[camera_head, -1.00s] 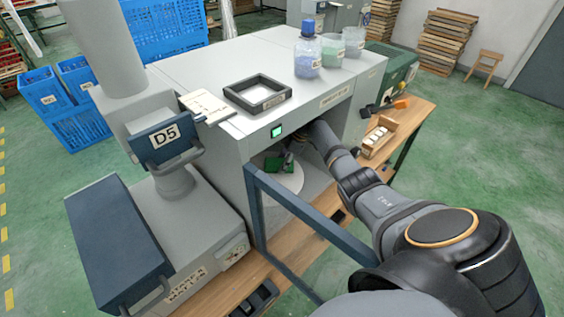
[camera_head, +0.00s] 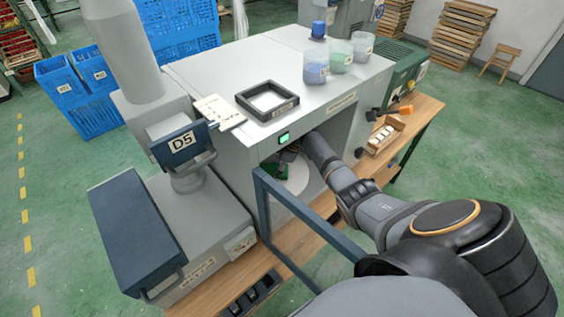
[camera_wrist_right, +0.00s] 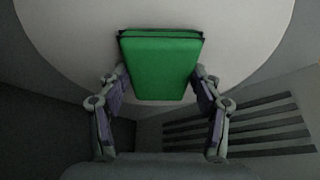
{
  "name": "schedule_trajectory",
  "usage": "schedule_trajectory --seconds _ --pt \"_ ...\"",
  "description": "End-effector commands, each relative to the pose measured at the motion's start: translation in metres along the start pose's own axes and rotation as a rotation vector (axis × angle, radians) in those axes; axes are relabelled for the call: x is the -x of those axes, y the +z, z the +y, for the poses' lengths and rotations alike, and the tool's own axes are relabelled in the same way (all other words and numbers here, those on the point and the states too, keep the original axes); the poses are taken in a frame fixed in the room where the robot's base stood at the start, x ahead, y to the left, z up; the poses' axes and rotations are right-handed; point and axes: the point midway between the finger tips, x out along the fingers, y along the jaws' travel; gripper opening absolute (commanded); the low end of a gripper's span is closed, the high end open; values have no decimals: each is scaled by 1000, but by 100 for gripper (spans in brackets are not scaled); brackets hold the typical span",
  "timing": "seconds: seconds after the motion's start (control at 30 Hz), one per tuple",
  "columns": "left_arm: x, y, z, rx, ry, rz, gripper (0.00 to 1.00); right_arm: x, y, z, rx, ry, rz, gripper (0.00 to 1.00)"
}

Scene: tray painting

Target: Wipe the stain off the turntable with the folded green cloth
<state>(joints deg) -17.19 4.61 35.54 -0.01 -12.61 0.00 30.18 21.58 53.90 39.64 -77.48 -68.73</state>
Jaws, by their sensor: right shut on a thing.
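The folded green cloth (camera_wrist_right: 160,65) is between the fingers of my right gripper (camera_wrist_right: 160,92), which is shut on it. In the right wrist view the cloth lies over the pale round turntable (camera_wrist_right: 245,40); I cannot tell whether it touches the surface. In the head view the turntable (camera_head: 298,180) shows inside the grey booth, and a bit of the green cloth (camera_head: 274,171) shows at its left. My right arm reaches into the booth opening and hides part of the turntable. I see no stain in either view. My left gripper is not in view.
The open blue-framed door (camera_head: 262,215) stands in front of the booth opening, left of my right arm. A black square tray (camera_head: 267,98) and jars (camera_head: 316,66) stand on the booth top. A slotted vent (camera_wrist_right: 240,125) lies near the gripper.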

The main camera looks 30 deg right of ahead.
Motion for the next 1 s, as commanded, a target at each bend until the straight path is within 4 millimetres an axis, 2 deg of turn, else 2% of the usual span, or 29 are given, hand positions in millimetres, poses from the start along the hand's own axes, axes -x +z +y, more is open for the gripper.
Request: schedule_trajectory --seconds 0.17,0.43,0.77,1.0 --pt "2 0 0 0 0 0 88 -4 1 -5 -4 -8 -4 25" --pt "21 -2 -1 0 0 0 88 -7 -18 -23 -2 -10 -3 25" --pt "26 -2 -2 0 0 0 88 -10 -25 -29 -2 -4 -2 25" --pt "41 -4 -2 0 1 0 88 -13 -42 -45 0 -4 -1 25"
